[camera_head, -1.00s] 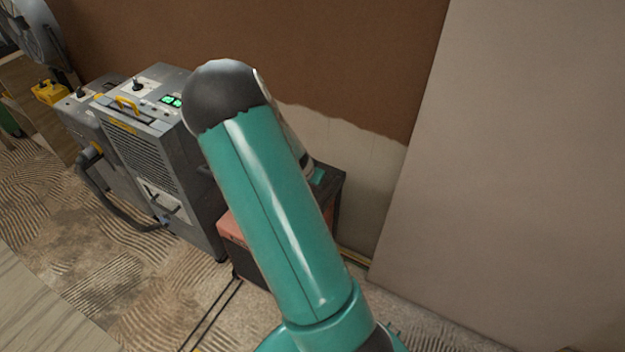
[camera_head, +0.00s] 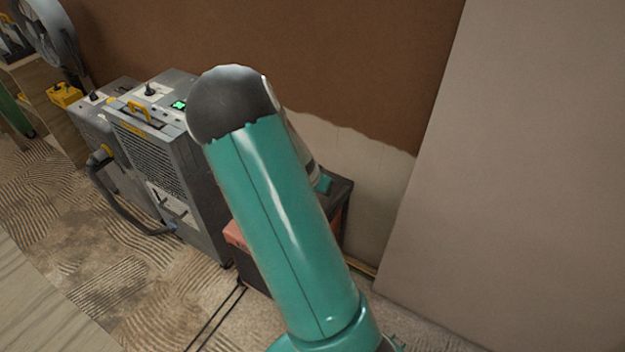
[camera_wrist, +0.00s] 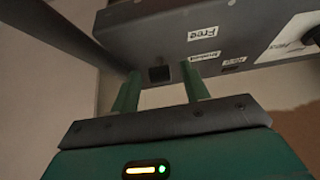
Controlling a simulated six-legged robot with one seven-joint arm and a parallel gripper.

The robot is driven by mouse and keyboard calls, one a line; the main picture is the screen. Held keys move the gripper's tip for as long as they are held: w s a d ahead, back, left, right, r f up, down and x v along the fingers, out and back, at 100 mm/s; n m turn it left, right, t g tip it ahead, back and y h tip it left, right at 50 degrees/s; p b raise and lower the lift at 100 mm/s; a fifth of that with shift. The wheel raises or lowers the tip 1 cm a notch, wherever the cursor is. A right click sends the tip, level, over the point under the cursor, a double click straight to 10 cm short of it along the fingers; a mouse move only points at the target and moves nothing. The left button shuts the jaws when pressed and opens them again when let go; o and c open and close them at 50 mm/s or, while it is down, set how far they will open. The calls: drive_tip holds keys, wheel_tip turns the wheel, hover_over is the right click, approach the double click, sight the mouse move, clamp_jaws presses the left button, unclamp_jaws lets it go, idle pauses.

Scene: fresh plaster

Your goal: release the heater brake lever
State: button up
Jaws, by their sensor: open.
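In the wrist view, my gripper (camera_wrist: 160,88) is open, its two green fingers pointing up at the underside of a dark grey housing (camera_wrist: 215,38). The housing has white labels; one reads "Free" (camera_wrist: 203,33) and a smaller one (camera_wrist: 204,57) seems to read "Braked". A small black square end (camera_wrist: 160,73), possibly the lever's, shows between the fingertips; I cannot tell if they touch it. In the head view, a red and dark box (camera_head: 238,240), possibly the heater, is partly hidden behind my teal arm. The lever is not discernible there.
Grey machines (camera_head: 165,150) with a hose (camera_head: 115,205) stand left of my arm. A large pale panel (camera_head: 520,180) is at the right. A dark bar (camera_wrist: 60,35) crosses the wrist view's upper left. Patterned floor (camera_head: 60,200) lies open at the left.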

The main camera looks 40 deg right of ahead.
drive_tip(key=v, duration=1.1)
drive_tip(key=shift+a+r, duration=0.2)
drive_tip(key=shift+r, duration=0.1)
drive_tip(key=s+a+r+n+t+y, duration=0.1)
drive_tip(key=a+r+n+y, duration=0.15)
drive_tip(key=a+r, duration=0.4)
drive_tip(key=s+a+r+n+t+y, duration=0.15)
drive_tip(key=a+r+n, duration=0.25)
drive_tip(key=a, duration=0.6)
drive_tip(key=s+a+r+n+t+y, duration=0.1)
drive_tip(key=s+a+r+n, duration=0.7)
drive_tip(key=s+a+r, duration=0.2)
drive_tip(key=shift+s+a, duration=0.55)
drive_tip(key=shift+s, duration=0.05)
